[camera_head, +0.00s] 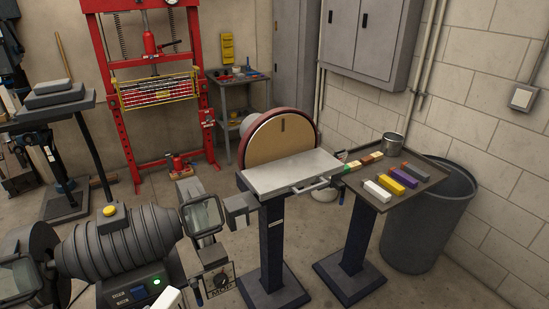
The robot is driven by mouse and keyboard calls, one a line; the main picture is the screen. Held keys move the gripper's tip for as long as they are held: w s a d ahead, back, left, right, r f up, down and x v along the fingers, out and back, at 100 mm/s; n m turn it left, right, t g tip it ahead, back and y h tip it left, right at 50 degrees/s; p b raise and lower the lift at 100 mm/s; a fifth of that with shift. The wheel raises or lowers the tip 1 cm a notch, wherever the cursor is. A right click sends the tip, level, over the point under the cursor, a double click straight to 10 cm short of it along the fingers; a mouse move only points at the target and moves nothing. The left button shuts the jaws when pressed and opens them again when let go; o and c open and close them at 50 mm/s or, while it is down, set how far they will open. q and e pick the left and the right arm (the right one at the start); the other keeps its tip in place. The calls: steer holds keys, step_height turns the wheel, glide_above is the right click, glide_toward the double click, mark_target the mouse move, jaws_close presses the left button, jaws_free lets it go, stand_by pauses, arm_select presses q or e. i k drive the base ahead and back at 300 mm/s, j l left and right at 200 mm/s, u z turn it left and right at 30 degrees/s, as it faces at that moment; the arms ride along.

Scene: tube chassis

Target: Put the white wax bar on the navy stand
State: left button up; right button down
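The white wax bar (377,191) lies at the near left edge of a dark tray table (425,181), beside a yellow bar (391,186). A purple bar (404,177) and a grey bar (415,171) lie behind it in a row. The tray table stands on a navy post (356,236). A second navy stand (272,240) carries the disc sander to its left. I cannot tell which one the task names. Neither of my grippers can be made out. A white piece (167,301) at the bottom edge may be part of my arm.
The disc sander (282,138) has a flat grey table (291,172) beside the tray table. A metal cup (392,143) stands on the tray's back edge. A buffing machine (125,240) fills the lower left. A dark bin (430,235) stands behind the tray table.

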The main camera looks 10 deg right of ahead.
mark_target(423, 169)
steer(key=l+z, duration=0.1)
steer(key=z, duration=0.35)
steer(key=i+z, duration=0.1)
steer(key=z, duration=0.4)
steer(key=l+z, duration=0.1)
steer(key=z, duration=0.35)
steer(key=i+l, duration=0.15)
steer(key=i, duration=0.35)
steer(key=i+l, duration=0.2)
steer(key=i, duration=0.25)
steer(key=i+l, duration=0.15)
steer(key=i, duration=0.35)
steer(key=i+l, duration=0.2)
steer(key=i, duration=0.3)
steer(key=i+l, duration=0.15)
steer(key=i, duration=0.3)
steer(key=l+z, duration=0.05)
